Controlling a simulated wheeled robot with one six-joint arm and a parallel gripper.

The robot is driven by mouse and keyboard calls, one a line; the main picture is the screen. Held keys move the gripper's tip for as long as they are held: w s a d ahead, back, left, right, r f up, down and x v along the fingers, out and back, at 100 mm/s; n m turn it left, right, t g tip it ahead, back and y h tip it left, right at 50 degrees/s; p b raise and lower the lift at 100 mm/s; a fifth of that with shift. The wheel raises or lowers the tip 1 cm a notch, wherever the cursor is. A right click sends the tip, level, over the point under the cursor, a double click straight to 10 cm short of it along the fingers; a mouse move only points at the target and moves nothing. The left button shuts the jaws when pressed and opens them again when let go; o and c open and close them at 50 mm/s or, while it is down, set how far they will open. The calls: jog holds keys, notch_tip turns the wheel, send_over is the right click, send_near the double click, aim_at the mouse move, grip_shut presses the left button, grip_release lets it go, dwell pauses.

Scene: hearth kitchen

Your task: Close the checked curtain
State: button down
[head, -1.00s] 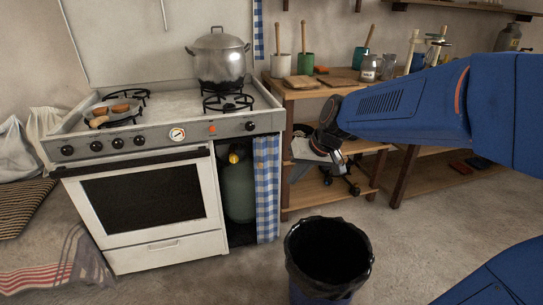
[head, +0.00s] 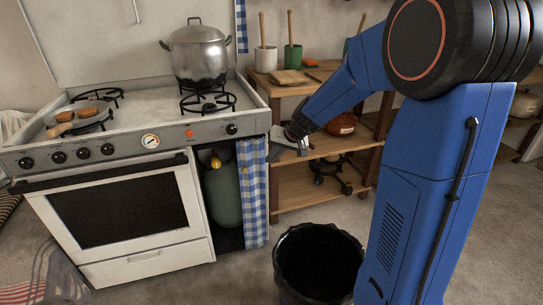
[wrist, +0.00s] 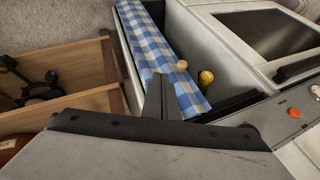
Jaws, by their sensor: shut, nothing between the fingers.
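The blue-and-white checked curtain (head: 252,190) hangs bunched at the right side of the opening beside the oven. The left part of that opening is uncovered. In the wrist view the curtain (wrist: 152,45) runs beside my fingers, and a small wooden knob (wrist: 181,65) shows against it, just right of my fingertips. My gripper (head: 274,151) is shut and empty at the curtain's upper right, by the shelf unit. Its fingers also show in the wrist view (wrist: 160,85). I cannot tell whether they touch the curtain.
A green gas cylinder (head: 223,190) with a yellow valve stands in the opening. The stove (head: 120,200) carries a pot (head: 195,52) and a pan (head: 78,115). A black-lined bin (head: 318,262) stands in front. The wooden shelf unit (head: 310,185) is close on the right.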

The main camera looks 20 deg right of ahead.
aim_at(254, 167)
jog(key=w+a+f, duration=0.1)
jog(key=a+f, duration=0.1)
jog(key=w+a+f, duration=0.1)
jog(key=a+f, duration=0.1)
jog(key=w+a+f, duration=0.2)
jog(key=shift+w, duration=0.1)
dwell(0.5)
